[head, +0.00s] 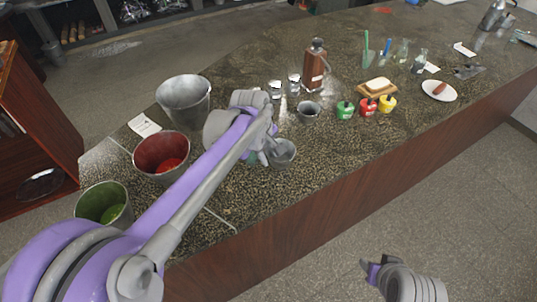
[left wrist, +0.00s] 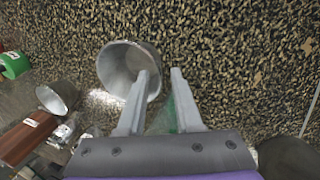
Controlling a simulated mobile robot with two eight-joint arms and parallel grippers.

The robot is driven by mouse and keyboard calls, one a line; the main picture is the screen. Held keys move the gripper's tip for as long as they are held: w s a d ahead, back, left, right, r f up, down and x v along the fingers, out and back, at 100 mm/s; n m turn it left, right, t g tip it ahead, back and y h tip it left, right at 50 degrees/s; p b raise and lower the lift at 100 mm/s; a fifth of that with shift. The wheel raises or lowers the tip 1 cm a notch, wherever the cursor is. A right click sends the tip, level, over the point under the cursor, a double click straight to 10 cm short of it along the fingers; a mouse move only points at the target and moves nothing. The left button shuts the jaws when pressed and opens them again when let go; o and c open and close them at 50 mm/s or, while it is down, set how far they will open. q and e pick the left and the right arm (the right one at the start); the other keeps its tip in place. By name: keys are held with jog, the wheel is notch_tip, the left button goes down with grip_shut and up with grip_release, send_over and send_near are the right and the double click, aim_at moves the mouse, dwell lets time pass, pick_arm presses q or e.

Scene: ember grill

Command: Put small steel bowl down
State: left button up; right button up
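A small steel bowl (head: 284,154) stands upright on the speckled stone counter, near its front edge. It also shows in the left wrist view (left wrist: 118,68). My left gripper (head: 268,158) is at the bowl's left side. In the left wrist view its fingers (left wrist: 160,75) are apart, one over the inside of the bowl and one outside, with the rim between them and gaps visible. My right gripper (head: 370,268) is low in the head view, away from the counter; its fingers are too unclear to judge.
A second small steel bowl (head: 308,111) stands behind, near green, red and yellow bottles (head: 368,107) and a brown flask (head: 315,66). Large buckets (head: 183,98) stand left. A greenish object (left wrist: 170,112) shows partly behind my left fingers. The counter right of the bowl is clear.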

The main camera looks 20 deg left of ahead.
pick_arm(q)
jog(key=v, duration=1.2)
jog(key=s+f+m+t, duration=0.1)
jog(key=s+f+m, duration=0.3)
jog(key=s+f, duration=0.1)
jog(key=s+a+f+m+t+y, duration=0.1)
jog(key=s+f+m, duration=0.3)
jog(key=s, duration=0.3)
jog(key=s+a+f+m+t+p, duration=0.1)
jog(key=s+f+m, duration=0.2)
jog(key=s+f, duration=0.2)
jog(key=shift+s+f+m, duration=0.15)
jog(key=shift+s+m, duration=0.05)
jog(key=shift+s, duration=0.35)
jog(key=shift+s+f+m, duration=0.15)
jog(key=shift+s+m, duration=0.05)
jog(key=shift+s, duration=0.3)
